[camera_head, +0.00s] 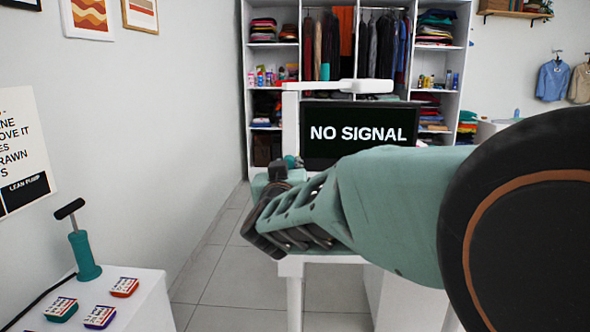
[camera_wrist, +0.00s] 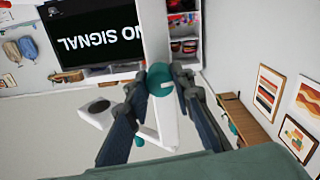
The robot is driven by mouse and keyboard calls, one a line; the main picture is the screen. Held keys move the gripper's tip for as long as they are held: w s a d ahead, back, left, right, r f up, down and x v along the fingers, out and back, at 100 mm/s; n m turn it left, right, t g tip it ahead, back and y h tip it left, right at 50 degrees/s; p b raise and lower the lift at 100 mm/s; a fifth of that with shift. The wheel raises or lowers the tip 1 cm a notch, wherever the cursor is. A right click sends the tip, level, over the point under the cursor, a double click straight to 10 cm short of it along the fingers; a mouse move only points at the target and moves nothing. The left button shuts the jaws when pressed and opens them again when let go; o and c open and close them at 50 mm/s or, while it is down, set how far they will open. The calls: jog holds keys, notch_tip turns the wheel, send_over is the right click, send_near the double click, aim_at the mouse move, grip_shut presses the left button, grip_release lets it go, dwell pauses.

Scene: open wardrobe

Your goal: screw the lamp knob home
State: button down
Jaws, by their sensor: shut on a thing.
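The lamp is a white post (camera_head: 291,118) with a horizontal white arm (camera_head: 345,87) reaching right above the monitor. Its teal round knob (camera_wrist: 159,76) bears a pale mark and sits on the white post in the wrist view. In the head view a teal knob-like part (camera_head: 290,161) shows at the post, just beyond the fingers. My gripper (camera_wrist: 158,83) has a finger on each side of the knob and is shut on it. In the head view my gripper (camera_head: 278,176) partly hides the post's lower part. The knob's thread is not visible.
A monitor (camera_head: 360,134) reading "NO SIGNAL" stands close right of the post. At lower left a white stand (camera_head: 140,305) holds a teal pump (camera_head: 84,257) and several small boxes. The open wardrobe (camera_head: 284,30) is behind. Tiled floor (camera_head: 225,275) is clear between.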

jog(key=shift+m+b, duration=1.15)
jog(key=shift+m, duration=0.55)
jog(key=c, duration=1.6)
grip_release()
jog(key=shift+r, duration=0.1)
jog(key=shift+c, duration=0.4)
